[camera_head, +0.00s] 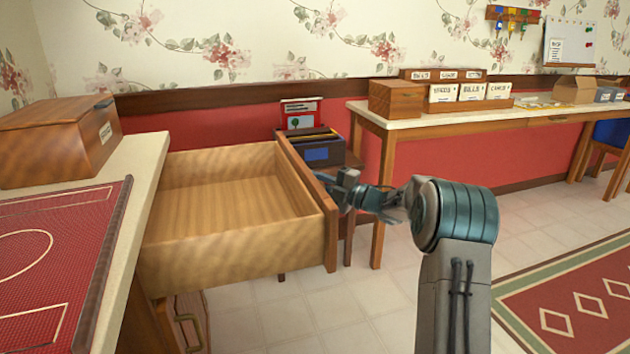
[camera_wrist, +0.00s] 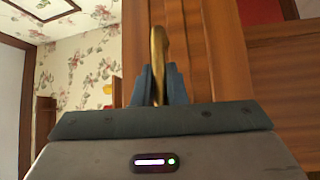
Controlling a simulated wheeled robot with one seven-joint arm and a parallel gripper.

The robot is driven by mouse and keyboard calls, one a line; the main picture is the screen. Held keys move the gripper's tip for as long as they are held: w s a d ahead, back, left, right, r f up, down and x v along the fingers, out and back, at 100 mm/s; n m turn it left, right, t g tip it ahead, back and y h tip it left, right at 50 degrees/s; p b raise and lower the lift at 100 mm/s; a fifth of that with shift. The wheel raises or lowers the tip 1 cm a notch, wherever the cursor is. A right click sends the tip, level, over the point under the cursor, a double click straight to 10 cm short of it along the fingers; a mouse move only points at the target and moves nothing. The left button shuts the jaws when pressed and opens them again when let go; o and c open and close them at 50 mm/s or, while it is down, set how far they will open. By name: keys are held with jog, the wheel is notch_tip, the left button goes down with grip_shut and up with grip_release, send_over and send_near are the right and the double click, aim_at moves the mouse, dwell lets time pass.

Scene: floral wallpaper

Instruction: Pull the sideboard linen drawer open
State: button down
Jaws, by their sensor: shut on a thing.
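The linen drawer (camera_head: 235,262) is pulled well out of the sideboard (camera_head: 150,165) in the head view, and its inside looks empty. Its wooden front (camera_head: 329,225) faces right, toward my arm. My gripper (camera_head: 335,188) is at the outer face of that front, near its middle. In the wrist view my gripper (camera_wrist: 160,88) is shut on a brass handle (camera_wrist: 159,55), with the drawer's wooden front (camera_wrist: 205,45) behind it. In the head view the handle is hidden by my gripper.
A wooden box (camera_head: 55,145) and a red patterned mat (camera_head: 60,260) are on the sideboard top. A file holder (camera_head: 318,150) stands behind the drawer. A long table (camera_head: 440,122) with labelled boxes runs along the wall. Tiled floor (camera_head: 330,315) is clear below the drawer.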

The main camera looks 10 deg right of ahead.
jog(key=shift+w+d, duration=0.2)
jog(key=shift+d, duration=1.05)
jog(key=c, duration=1.5)
grip_release()
jog(key=shift+d, duration=0.1)
jog(key=p+v, duration=0.2)
jog(key=v, duration=1.1)
jog(key=shift+s+d+p, duration=0.2)
jog(key=shift+d+p, duration=0.1)
jog(key=shift+p, duration=0.1)
